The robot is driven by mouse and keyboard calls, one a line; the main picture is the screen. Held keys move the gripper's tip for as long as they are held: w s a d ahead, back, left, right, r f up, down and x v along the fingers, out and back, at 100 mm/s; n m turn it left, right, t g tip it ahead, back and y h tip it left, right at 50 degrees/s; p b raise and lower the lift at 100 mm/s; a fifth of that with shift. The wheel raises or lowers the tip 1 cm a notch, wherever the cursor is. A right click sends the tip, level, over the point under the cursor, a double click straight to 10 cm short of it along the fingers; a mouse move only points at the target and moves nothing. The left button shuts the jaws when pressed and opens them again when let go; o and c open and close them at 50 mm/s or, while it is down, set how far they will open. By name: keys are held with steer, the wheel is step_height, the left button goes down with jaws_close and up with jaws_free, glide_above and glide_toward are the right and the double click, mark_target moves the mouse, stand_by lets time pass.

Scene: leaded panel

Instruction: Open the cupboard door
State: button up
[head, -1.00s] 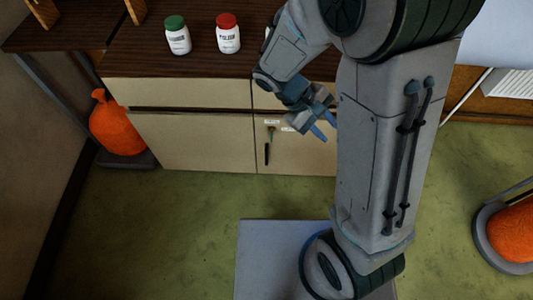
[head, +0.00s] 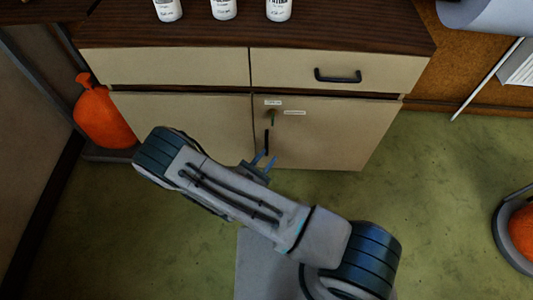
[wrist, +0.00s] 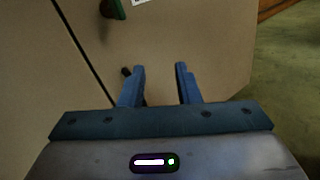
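The cupboard door (head: 335,135) is the right-hand pale panel below the drawers, and it looks closed. Its black vertical handle (head: 266,142) is near its left edge; in the wrist view the handle (wrist: 126,73) is mostly hidden behind the left finger. A green key or tag (head: 273,117) is at the lock above the handle, and it also shows at the top of the wrist view (wrist: 118,8). My gripper (head: 263,160) is open, in front of the door by the handle's lower end. The fingers (wrist: 160,68) are apart with nothing seen held between them.
A drawer with a black handle (head: 338,76) is above the door. Several white bottles (head: 223,9) stand on the dark top. An orange sack (head: 102,112) is left of the cupboard, another orange thing (head: 522,236) at the right edge.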

mark_target(267, 148)
step_height(267, 148, down, 10)
steer(key=s+a+n+t+y+b, duration=0.2)
steer(key=a+n+t+y, duration=0.1)
steer(key=n+y, duration=0.3)
steer(key=w+d+b, duration=0.1)
steer(key=w, duration=0.3)
steer(key=w+d+b, duration=0.1)
steer(key=w, duration=0.4)
steer(key=w+d+b, duration=0.1)
steer(key=w, duration=0.3)
steer(key=shift+w+d+f, duration=0.1)
steer(key=shift+w+f, duration=0.05)
jaws_close()
